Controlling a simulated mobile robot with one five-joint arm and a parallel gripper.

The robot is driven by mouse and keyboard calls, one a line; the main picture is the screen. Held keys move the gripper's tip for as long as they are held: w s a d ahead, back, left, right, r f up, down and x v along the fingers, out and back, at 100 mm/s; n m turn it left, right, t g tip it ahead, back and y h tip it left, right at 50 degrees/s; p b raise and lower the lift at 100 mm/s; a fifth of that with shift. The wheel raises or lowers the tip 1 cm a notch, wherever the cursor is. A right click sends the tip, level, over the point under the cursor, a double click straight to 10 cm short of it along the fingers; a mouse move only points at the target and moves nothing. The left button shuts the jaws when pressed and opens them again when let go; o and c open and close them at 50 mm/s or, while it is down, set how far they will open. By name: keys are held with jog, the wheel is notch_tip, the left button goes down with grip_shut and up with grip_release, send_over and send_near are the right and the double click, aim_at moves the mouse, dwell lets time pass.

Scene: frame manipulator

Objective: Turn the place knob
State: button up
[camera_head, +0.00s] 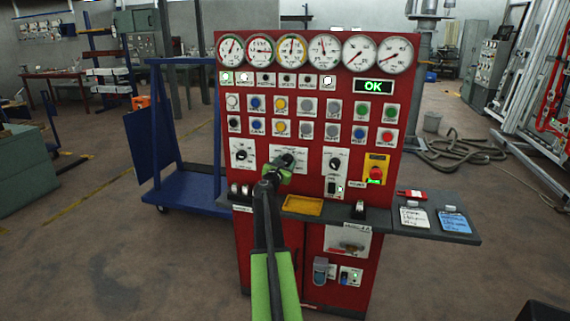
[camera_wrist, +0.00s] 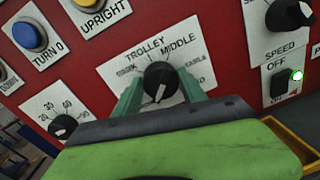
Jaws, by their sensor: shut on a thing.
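A black rotary knob (camera_wrist: 159,80) sits on a white plate (camera_wrist: 120,68) on the red control panel. The plate's readable words are TROLLEY and MIDDLE; other labels are blurred or partly covered. The knob's white pointer mark faces down toward my gripper in the wrist view. My green gripper (camera_wrist: 160,92) has one finger on each side of the knob and is shut on it. In the head view my gripper (camera_head: 287,161) reaches the same plate (camera_head: 304,151) and mostly hides the knob.
A SPEED knob (camera_wrist: 285,14) and a lit OFF switch (camera_wrist: 284,80) are close on the right. A smaller knob (camera_wrist: 64,125) is at left. Buttons (camera_head: 280,104) and gauges (camera_head: 292,50) are above. A grey shelf (camera_head: 385,222) with a yellow tray (camera_head: 303,205) juts out below.

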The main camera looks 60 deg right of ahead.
jog(key=shift+a, duration=0.15)
jog(key=m, duration=0.8)
jog(key=shift+s+p, duration=0.1)
jog(key=shift+p, duration=0.3)
jog(key=shift+s+f+m+t+y, duration=0.1)
jog(key=shift+m+t+y, duration=0.1)
jog(key=shift+m, duration=2.05)
jog(key=shift+f+m+t+y, duration=0.1)
jog(key=shift+m+y, duration=0.1)
jog(key=shift+m, duration=2.05)
jog(key=o, duration=1.4)
jog(key=shift+c, duration=0.2)
